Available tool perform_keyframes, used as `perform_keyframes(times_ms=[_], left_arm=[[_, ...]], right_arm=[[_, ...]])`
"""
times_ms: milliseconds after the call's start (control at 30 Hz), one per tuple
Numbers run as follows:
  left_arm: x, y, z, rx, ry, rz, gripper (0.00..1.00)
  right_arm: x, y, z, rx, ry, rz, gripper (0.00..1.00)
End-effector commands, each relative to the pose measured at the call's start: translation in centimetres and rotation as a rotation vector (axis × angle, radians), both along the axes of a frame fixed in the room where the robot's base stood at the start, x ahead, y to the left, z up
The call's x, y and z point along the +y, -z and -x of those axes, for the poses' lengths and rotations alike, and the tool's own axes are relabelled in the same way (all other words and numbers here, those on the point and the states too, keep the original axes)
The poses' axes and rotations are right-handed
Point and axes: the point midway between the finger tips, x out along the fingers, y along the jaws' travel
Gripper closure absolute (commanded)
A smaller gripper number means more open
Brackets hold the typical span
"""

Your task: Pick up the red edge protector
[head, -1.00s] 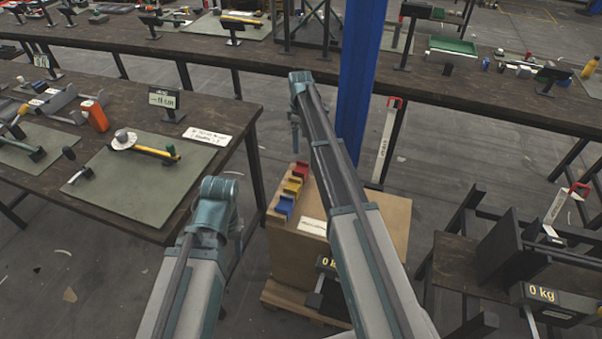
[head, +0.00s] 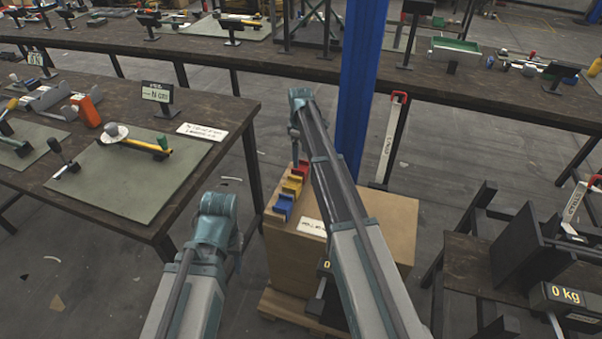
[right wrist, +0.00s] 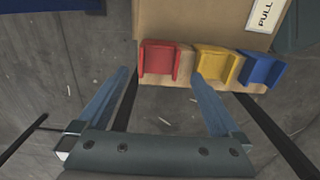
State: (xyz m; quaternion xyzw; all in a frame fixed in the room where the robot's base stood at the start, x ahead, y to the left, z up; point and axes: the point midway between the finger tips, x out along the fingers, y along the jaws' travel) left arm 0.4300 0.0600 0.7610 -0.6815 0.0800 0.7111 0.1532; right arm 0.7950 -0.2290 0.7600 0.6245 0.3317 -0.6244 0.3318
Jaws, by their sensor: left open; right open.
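The red edge protector (right wrist: 158,62) is at the left of a row of three on the front edge of a brown box in the right wrist view. In the head view (head: 301,168) it is partly covered by my right arm. My right gripper (right wrist: 160,76) is open and empty, its two fingers spread in front of the red protector, one tip to each side of it in the picture. I cannot tell the remaining gap. My left gripper (head: 222,238) is at the lower left of the head view, away from the protectors, its fingers mostly hidden by my arm.
A yellow protector (right wrist: 215,64) and a blue protector (right wrist: 260,68) sit to the right of the red one. The brown box (head: 385,225) stands on a pallet. A blue post (head: 362,90) rises behind it. A workbench (head: 235,115) lies to the left, a dark stand (head: 470,270) to the right.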

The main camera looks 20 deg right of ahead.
Motion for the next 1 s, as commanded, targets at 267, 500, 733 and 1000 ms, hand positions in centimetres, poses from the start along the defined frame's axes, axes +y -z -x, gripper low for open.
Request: perform_keyframes(times_ms=[267, 500, 733, 1000], left_arm=[[0.0, 2.8, 0.0, 0.0, 0.0, 0.0, 0.5], [0.0, 5.2, 0.0, 0.0, 0.0, 0.0, 0.5], [0.0, 5.1, 0.0, 0.0, 0.0, 0.0, 0.5], [0.0, 5.1, 0.0, 0.0, 0.0, 0.0, 0.5]], right_arm=[[-0.1, 2.8, -0.1, 0.0, 0.0, 0.0, 0.0], [-0.1, 5.2, -0.1, 0.0, 0.0, 0.0, 0.0], [-0.1, 5.1, -0.1, 0.0, 0.0, 0.0, 0.0], [-0.1, 5.1, -0.1, 0.0, 0.0, 0.0, 0.41]])
